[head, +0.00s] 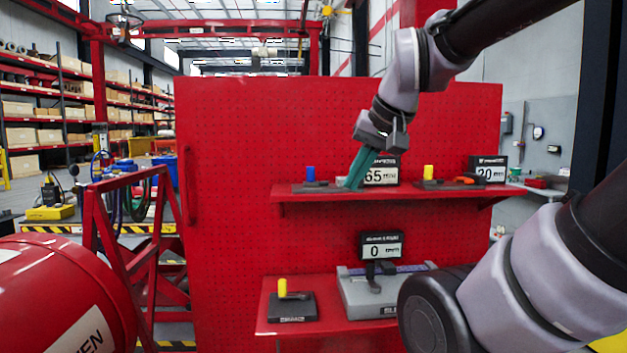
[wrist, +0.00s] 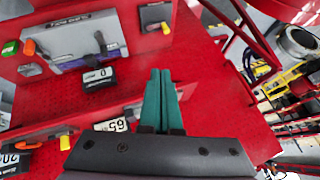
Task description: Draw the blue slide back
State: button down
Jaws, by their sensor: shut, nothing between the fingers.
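My gripper (head: 353,182) has long green fingers, pressed together and empty. In the head view it points down at the upper shelf, in front of the 65 display and just right of a blue upright block (head: 310,173) on a dark base. In the wrist view my gripper (wrist: 160,72) shows shut, with nothing held. On the lower shelf, a grey unit (head: 367,296) has a blue-violet strip (head: 411,269) and a dark handle; it also shows in the wrist view (wrist: 85,42). I cannot tell which blue part is the slide, or whether my fingers touch anything.
The upper shelf (head: 400,191) also holds a yellow-handled unit (head: 428,172), an orange-handled one (head: 467,180) and a 20 display (head: 488,169). The lower shelf (head: 268,318) holds a yellow-handled block (head: 291,305) and a 0 display (head: 381,247). A red perforated panel (head: 235,200) stands behind.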

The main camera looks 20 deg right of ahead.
jog(key=c, duration=1.1)
grip_release()
jog(key=o, duration=0.5)
jog(key=shift+w+r, duration=0.35)
jog(key=w+r+n+g, duration=0.1)
jog(key=w+r+n, duration=0.4)
jog(key=w, duration=0.6)
jog(key=shift+d+r+g, duration=0.15)
jog(key=shift+r+g, duration=0.15)
jog(key=shift+g, duration=0.1)
jog(key=n+g, duration=0.2)
jog(key=n, duration=0.4)
send_near(311, 168)
jog(key=shift+y, duration=0.3)
jog(key=x, duration=0.7)
jog(key=w+d+x, duration=0.1)
jog(key=x, duration=0.2)
jog(key=shift+w+a+f, duration=0.1)
jog(key=shift+w, duration=0.05)
grip_shut()
